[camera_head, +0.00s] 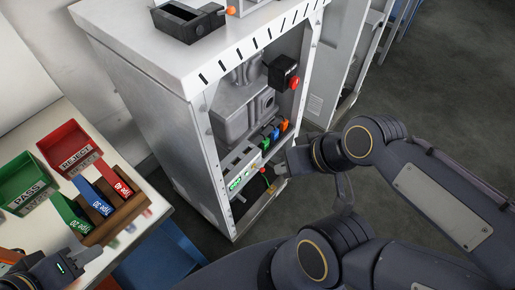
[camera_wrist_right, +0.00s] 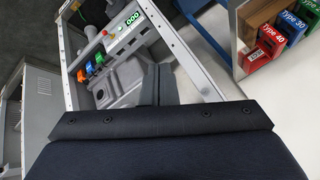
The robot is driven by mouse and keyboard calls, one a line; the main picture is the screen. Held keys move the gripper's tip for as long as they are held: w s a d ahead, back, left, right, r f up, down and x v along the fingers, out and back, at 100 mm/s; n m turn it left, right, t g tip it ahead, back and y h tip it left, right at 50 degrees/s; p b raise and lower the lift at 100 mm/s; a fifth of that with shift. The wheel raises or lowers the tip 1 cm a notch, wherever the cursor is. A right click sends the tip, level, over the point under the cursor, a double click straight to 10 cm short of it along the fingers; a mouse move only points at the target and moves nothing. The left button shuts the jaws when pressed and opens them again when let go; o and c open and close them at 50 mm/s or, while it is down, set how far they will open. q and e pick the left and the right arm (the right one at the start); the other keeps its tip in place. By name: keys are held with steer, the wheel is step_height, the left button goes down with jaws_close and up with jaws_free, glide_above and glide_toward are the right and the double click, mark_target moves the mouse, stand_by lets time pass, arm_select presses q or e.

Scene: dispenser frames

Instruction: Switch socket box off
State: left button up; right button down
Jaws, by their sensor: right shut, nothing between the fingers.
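The socket box, a pale grey unit with green-lit displays (camera_head: 240,172), is in the lower part of the open cabinet in the head view. It also shows at the top of the right wrist view (camera_wrist_right: 128,32), with its green display lit. A red part sits near its end by my right gripper. My right gripper (camera_head: 281,168) is at the cabinet opening, just right of the box. In the right wrist view its fingers (camera_wrist_right: 158,84) are together and empty, apart from the box. My left gripper (camera_head: 88,256) is at the lower left over the table; its finger gap is unclear.
The white cabinet (camera_head: 165,115) has a red button on a black box (camera_head: 283,73) and blue, green and orange plugs (camera_head: 273,131) inside. Green PASS (camera_head: 24,184) and red REJECT (camera_head: 70,148) bins are on the left table.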

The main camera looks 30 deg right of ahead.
steer(key=w+d+f+g+b, duration=0.1)
steer(key=w+d+f+b, duration=0.2)
steer(key=w+f+b, duration=0.2)
steer(key=w+d+f+m+g+b, duration=0.1)
steer(key=w+d+f+b, duration=0.3)
steer(key=w+f, duration=0.5)
steer(key=w+d+f+m+g+h+b, duration=0.1)
steer(key=w+d+f+b, duration=0.2)
steer(key=w+f+b, duration=0.4)
step_height(320, 180, down, 6)
steer(key=shift+w+d+r+g+b, duration=0.15)
steer(key=shift+d+g+b, duration=0.25)
steer(key=shift+b, duration=0.25)
steer(key=b+x, duration=0.2)
steer(key=x, duration=0.8)
steer(key=shift+a, duration=0.1)
